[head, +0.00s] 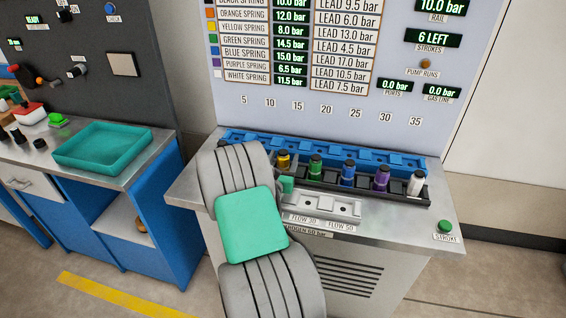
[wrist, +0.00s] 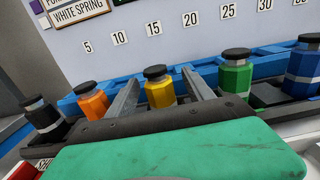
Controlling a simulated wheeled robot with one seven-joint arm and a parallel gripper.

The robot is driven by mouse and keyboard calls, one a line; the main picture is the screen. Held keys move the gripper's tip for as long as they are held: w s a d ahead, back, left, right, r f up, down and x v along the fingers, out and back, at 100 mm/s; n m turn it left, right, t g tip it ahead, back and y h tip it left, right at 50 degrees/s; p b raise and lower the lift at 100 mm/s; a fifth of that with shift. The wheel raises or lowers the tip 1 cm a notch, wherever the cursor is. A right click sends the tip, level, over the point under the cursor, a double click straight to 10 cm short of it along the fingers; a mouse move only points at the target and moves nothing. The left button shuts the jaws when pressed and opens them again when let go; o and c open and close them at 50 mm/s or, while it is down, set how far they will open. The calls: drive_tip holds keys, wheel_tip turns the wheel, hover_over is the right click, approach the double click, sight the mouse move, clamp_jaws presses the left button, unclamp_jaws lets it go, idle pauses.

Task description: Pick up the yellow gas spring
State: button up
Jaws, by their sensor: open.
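The yellow gas spring (wrist: 160,92) stands upright in the black rack, with a black cap on top. In the wrist view my gripper (wrist: 160,88) is open, with one finger on each side of the yellow spring. I cannot tell whether the fingers touch it. In the head view the yellow spring (head: 283,160) shows just past my arm, and its lower part is hidden. My fingertips are mostly hidden there behind my own arm.
An orange spring (wrist: 92,101) and a black spring (wrist: 42,118) stand left of the yellow one. A green spring (wrist: 236,78) and a blue spring (wrist: 307,68) stand right. Purple (head: 381,178) and white (head: 416,184) springs follow. A blue rack (head: 330,150) lies behind.

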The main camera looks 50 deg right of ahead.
drive_tip(key=x, duration=0.3)
drive_tip(key=shift+w+d+p, duration=0.2)
drive_tip(key=shift+d+p, duration=0.1)
clamp_jaws()
idle(0.3)
drive_tip(key=shift+r, duration=0.1)
